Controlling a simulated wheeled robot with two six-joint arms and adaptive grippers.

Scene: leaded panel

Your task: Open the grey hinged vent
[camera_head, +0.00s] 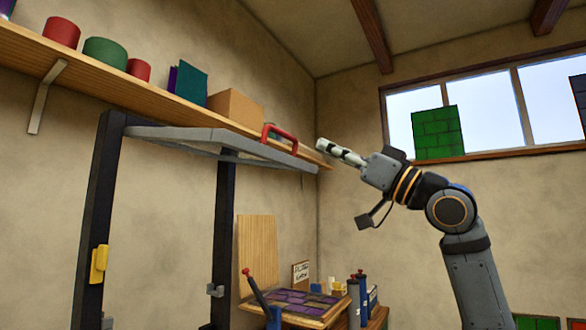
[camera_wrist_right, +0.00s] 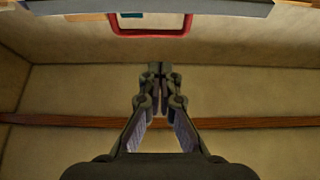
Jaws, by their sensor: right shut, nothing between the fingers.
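The grey hinged vent (camera_head: 178,133) stands swung up, close to level, at the top of two dark posts. Its grey edge (camera_wrist_right: 210,6) runs along the top of the right wrist view. A red handle (camera_head: 281,131) sits on the vent's right edge and shows as a red loop in the wrist view (camera_wrist_right: 150,33). My right gripper (camera_head: 322,146) is just right of the handle, with a gap between them. Its fingers (camera_wrist_right: 160,72) are together and empty, below the handle in the wrist view. My left gripper is out of view.
A wooden shelf (camera_head: 75,64) with pots, books and a box (camera_head: 236,107) runs along the left wall behind the vent. A bench with a leaded panel (camera_head: 298,302) and bottles stands below. The space around my right arm looks clear.

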